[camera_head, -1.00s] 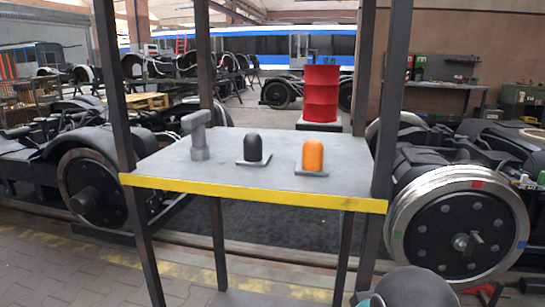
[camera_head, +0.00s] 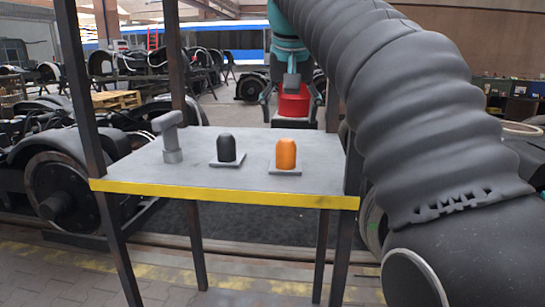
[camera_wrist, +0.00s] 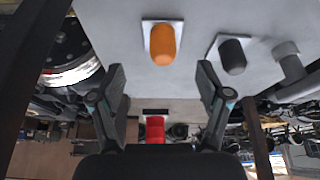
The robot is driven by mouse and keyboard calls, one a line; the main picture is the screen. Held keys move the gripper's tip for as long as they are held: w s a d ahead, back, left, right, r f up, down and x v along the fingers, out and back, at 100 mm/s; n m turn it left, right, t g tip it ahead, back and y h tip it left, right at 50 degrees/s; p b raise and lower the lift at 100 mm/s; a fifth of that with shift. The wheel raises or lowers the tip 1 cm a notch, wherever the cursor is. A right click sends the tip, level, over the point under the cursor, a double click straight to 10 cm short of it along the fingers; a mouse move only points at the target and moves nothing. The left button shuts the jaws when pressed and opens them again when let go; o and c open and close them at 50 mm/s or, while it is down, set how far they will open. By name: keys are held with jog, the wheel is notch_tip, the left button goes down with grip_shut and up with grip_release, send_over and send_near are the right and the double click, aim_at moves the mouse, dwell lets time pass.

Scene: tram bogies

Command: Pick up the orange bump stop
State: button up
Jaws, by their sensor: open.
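The orange bump stop (camera_head: 286,153) stands upright on a small grey base plate at the right part of the grey shelf top (camera_head: 245,140). My gripper (camera_head: 291,100) is open and empty, above and beyond the orange bump stop in the head view. In the wrist view my gripper (camera_wrist: 160,82) has its two fingers spread wide. There the orange bump stop (camera_wrist: 163,44) lies ahead of the fingertips, about midway between them, and nothing touches it.
A black bump stop (camera_head: 226,149) and a grey T-shaped part (camera_head: 170,136) stand to the left on the shelf. Dark uprights (camera_head: 82,90) frame the yellow-edged shelf. A red drum (camera_head: 293,104) stands behind. Bogies flank the stand.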

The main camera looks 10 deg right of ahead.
aim_at(286, 140)
jog(key=shift+m, duration=0.3)
jog(key=w+f+b, duration=0.1)
jog(key=w+f, duration=0.1)
jog(key=w+f+b, duration=0.2)
jog(key=w, duration=0.1)
jog(key=shift+w+d+f, duration=0.15)
jog(key=shift+f, duration=0.1)
jog(key=shift+d+b+x, duration=0.1)
jog(key=shift+b+x, duration=0.4)
jog(key=shift+x, duration=1)
jog(key=shift+d+b+x, duration=0.15)
jog(key=shift+b+x, duration=0.3)
jog(key=shift+x, duration=1.05)
jog(key=shift+w+r, duration=0.1)
jog(key=shift+w, duration=0.1)
jog(key=c, duration=1.5)
jog(key=shift+o, duration=0.2)
jog(key=shift+r, duration=0.15)
